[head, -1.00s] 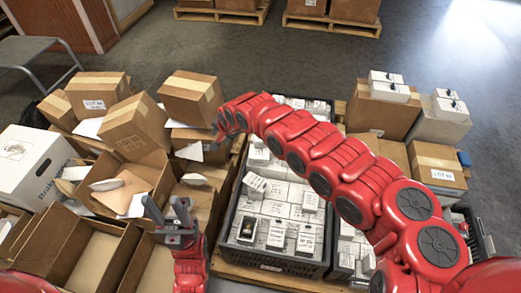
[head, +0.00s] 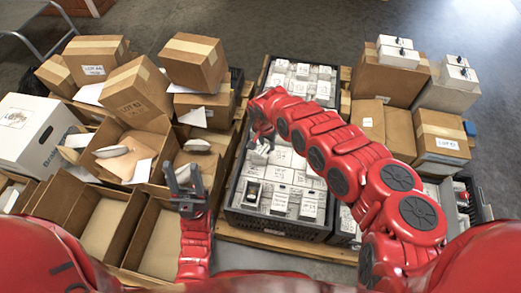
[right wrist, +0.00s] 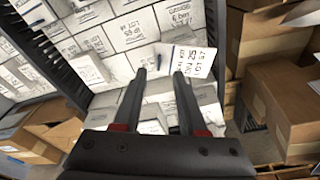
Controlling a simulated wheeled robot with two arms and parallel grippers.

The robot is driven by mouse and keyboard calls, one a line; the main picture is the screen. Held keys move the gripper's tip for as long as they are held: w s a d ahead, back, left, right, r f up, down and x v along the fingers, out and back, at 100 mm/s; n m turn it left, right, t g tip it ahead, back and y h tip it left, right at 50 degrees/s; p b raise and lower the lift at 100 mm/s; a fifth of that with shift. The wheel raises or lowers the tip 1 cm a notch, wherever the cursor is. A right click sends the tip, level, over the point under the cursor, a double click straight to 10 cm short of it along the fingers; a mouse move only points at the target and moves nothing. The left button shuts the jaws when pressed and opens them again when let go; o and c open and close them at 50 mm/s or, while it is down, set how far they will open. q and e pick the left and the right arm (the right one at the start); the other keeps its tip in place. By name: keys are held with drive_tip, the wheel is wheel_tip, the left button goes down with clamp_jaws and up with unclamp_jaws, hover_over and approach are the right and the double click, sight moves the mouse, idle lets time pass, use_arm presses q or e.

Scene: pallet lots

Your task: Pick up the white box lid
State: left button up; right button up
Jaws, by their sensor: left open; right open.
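My right gripper (head: 258,142) is over the black crate (head: 232,222) of small white boxes. In the right wrist view its two fingers (right wrist: 159,73) are apart, with nothing clearly held between them. A tilted white lid-like piece with printed lot text (right wrist: 194,61) lies just beyond the fingertips, partly behind the right-hand finger; I cannot tell if they touch. In the head view a white piece (head: 259,157) shows just below this gripper. My left gripper (head: 183,175) is open and empty above the open cardboard boxes.
A large white box (head: 35,135) stands at the left. Open cardboard boxes (head: 105,225) and stacked closed cartons (head: 193,60) fill the left pallet. Cartons (head: 442,137) and white boxes (head: 447,90) stand at the right. Open floor lies behind.

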sight(269, 151)
drive_tip(key=f+b, duration=0.2)
drive_tip(key=f, duration=0.1)
drive_tip(key=f+b, duration=0.1)
drive_tip(key=f, duration=0.1)
drive_tip(key=shift+w+d+f, duration=0.1)
drive_tip(key=shift+w+d, duration=0.25)
drive_tip(key=shift+c, duration=0.2)
clamp_jaws()
